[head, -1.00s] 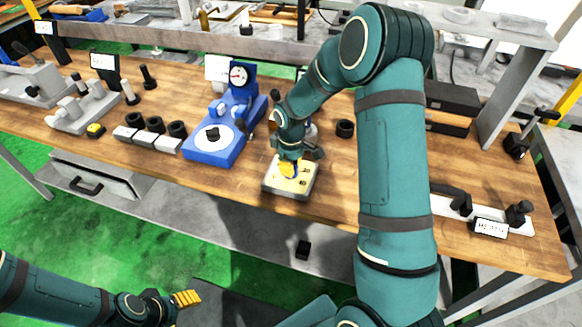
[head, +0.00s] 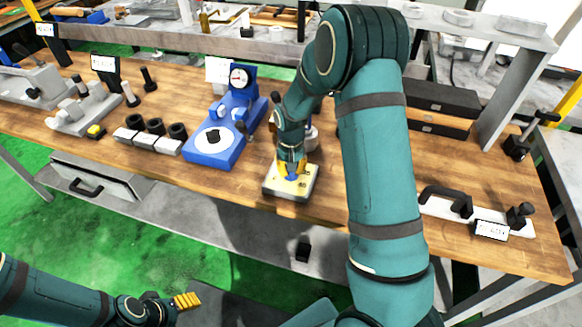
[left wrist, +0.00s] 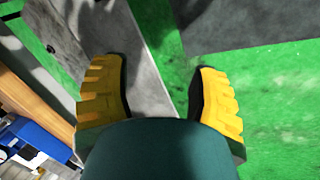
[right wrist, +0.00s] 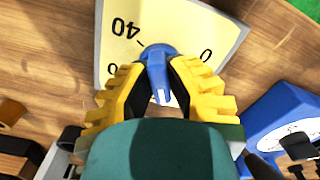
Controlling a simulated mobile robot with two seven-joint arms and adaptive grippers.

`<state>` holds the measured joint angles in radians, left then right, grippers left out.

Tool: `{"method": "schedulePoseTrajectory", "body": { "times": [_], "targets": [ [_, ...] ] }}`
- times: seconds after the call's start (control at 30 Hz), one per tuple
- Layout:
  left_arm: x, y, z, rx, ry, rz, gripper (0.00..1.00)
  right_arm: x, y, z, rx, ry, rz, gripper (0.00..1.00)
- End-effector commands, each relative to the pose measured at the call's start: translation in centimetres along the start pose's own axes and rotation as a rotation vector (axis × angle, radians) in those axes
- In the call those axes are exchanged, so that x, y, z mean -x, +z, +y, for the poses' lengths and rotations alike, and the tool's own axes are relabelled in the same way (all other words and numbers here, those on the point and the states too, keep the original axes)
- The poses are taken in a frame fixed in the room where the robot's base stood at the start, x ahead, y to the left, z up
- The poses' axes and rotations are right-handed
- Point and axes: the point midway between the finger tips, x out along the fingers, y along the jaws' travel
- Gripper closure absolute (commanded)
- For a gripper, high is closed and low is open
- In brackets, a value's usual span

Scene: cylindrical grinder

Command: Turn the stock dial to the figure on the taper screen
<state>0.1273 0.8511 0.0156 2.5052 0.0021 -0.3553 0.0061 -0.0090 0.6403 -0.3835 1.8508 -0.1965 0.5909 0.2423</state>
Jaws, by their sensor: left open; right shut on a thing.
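The stock dial is a blue knob (right wrist: 157,52) on a pale yellow scale plate (right wrist: 225,38); in the head view its low block (head: 306,187) sits at the bench's front edge. My right gripper (right wrist: 160,75) is shut on the knob, and in the head view it (head: 292,170) reaches down from above. A white mark shows on the knob between the fingers. An upside-down "40" and a "0" are visible; the other figures are partly hidden. Small screens stand at the left (head: 105,63) and right (head: 491,230); I cannot read them or tell which is the taper screen. My left gripper (head: 187,300) is open, empty, away from the bench.
A blue fixture (head: 205,158) with a gauge stands left of the dial. Dark rings (head: 155,125) and grey blocks lie further left. A white bar with a black handle (head: 450,198) lies at the right. My right arm hides some of the bench behind.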

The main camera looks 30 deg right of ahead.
Motion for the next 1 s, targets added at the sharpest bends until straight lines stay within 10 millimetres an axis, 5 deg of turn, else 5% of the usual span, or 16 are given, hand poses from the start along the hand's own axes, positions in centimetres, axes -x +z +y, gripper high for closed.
{"method": "schedulePoseTrajectory", "body": {
  "times": [1.0],
  "targets": [
    [3.9, -1.8, 1.5, 0.011, -0.004, 0.039, 0.4, 0.0, 0.2, -0.1, -0.963, 0.006, -0.006, 1.0]
  ]
}}
